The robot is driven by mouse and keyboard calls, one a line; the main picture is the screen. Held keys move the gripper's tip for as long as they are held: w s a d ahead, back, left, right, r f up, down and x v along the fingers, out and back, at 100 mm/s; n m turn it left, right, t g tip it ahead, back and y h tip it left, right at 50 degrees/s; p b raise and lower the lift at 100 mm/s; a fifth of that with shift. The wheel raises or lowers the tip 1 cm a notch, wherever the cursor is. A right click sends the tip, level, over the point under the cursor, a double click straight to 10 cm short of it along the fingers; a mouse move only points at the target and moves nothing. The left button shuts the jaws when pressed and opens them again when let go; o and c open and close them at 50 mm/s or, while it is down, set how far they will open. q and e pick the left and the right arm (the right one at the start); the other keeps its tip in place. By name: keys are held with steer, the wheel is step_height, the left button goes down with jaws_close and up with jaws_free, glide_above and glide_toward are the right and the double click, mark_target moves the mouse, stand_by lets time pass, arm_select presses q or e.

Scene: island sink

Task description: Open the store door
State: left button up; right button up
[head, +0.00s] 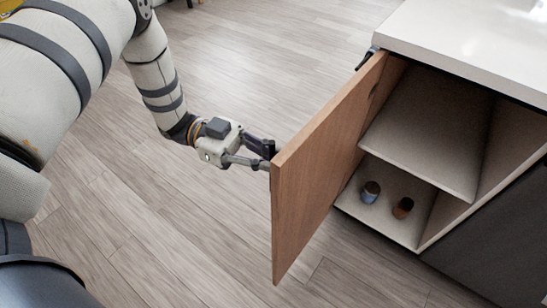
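The wooden store door (325,160) stands swung open from the island cabinet, its top edge running toward the front left. My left gripper (266,155) is at the door's outer side, by its free edge. My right gripper is not in view.
The open cabinet has a middle shelf (425,145). A bluish cup-like item (370,192) and a brown one (403,208) stand on its floor. A white countertop (470,40) lies above, and a dark panel (500,235) is at right. The wood floor left of the door is clear.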

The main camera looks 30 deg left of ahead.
arm_select(q)
steer(key=shift+o, duration=1.3)
steer(key=a, duration=1.2)
steer(key=shift+s, duration=0.3)
